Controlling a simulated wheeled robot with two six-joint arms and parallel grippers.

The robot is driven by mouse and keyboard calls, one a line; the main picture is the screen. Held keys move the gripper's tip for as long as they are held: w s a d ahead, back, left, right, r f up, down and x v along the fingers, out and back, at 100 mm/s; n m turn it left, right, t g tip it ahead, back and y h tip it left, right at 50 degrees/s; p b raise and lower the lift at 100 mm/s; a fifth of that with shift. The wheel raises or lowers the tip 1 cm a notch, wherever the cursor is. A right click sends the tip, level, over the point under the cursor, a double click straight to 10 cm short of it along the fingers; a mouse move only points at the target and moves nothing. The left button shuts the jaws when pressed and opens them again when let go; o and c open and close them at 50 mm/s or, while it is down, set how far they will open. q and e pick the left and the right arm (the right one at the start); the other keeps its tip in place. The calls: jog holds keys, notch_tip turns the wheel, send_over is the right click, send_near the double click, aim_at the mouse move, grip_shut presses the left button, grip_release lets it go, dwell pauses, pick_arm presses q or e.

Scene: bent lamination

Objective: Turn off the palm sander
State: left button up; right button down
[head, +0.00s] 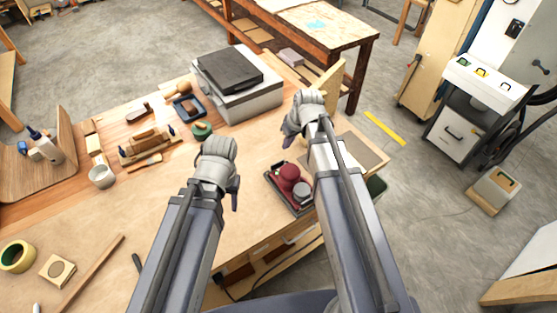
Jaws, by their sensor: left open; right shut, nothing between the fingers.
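The palm sander (287,174) has a dark red body and sits in or on a dark tray-like base near the bench's front right edge. A round grey part is at its front. Its switch cannot be made out. My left gripper (234,192) is open, mostly hidden behind its own wrist, to the left of the sander and apart from it. My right gripper (288,140) is shut and empty, beyond the sander in the picture, and my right forearm passes just right of the sander.
The wooden workbench (180,215) is clear around my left gripper. A grey case (240,100) stands at the back. A grey sheet (362,150) lies right of my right arm.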

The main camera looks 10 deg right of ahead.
pick_arm(q)
jog(key=shift+f, duration=0.1)
pick_arm(e)
jog(key=shift+f, duration=0.1)
pick_arm(q)
notch_tip(320, 180, down, 12)
jog(key=b, duration=1.2)
jog(key=shift+f+b, duration=0.25)
jog(key=shift+b, duration=0.1)
pick_arm(e)
send_near(277, 170)
jog(key=x, duration=0.5)
jog(key=shift+w, duration=0.35)
pick_arm(q)
jog(key=shift+f+b, duration=0.45)
pick_arm(e)
jog(key=shift+a+f, duration=0.1)
jog(key=shift+f, duration=0.3)
pick_arm(q)
jog(key=shift+f+b, duration=0.6)
pick_arm(e)
jog(key=shift+s+a+f+t+h, duration=0.3)
jog(key=shift+a+f+h, duration=0.15)
jog(key=shift+f+h, duration=0.2)
jog(key=shift+w+r, duration=0.1)
pick_arm(q)
jog(key=shift+r, duration=0.1)
pick_arm(e)
jog(key=shift+d, duration=0.15)
